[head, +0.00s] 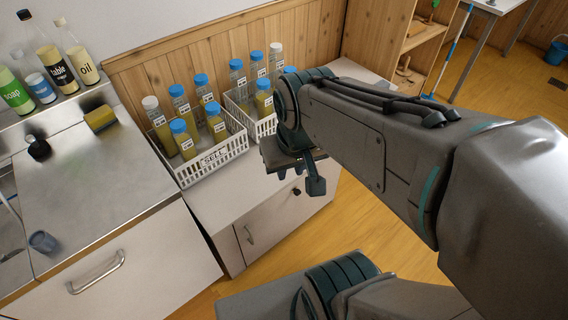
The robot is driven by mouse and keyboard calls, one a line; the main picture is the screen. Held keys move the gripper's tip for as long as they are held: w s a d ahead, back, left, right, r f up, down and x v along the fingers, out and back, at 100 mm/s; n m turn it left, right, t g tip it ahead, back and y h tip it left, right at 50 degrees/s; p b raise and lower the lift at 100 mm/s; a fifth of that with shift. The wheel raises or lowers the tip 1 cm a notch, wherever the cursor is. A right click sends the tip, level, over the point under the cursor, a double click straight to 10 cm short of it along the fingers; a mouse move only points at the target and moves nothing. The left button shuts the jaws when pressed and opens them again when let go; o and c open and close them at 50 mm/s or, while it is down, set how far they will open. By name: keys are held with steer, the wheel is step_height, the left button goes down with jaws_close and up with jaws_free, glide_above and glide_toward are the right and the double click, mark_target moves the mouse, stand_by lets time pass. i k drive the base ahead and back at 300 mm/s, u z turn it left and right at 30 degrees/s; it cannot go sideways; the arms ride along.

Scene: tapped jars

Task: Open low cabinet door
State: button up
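The low cabinet (234,205) is white and stands in the middle of the head view, under the bottle crates. Its front has a door (268,228) that looks closed, with a small metal handle (249,234) near its left edge. A small dark knob or lock (297,191) shows higher up on the front, close to my gripper. My gripper (302,180) hangs in front of the cabinet's upper right part, above and to the right of the handle and apart from it. Its fingers are partly hidden by its own body, so their opening is unclear. My arm hides the cabinet's right end.
White crates (212,166) of blue-capped bottles stand on the cabinet top. A steel counter (95,185) with a drawer handle (97,272) adjoins on the left. A wooden shelf (408,50) stands behind. The wooden floor (330,232) before the cabinet is clear.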

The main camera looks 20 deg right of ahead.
mark_target(257, 233)
steer(key=u, duration=1)
steer(key=k, duration=0.8)
steer(key=z, duration=0.9)
steer(key=i, duration=0.5)
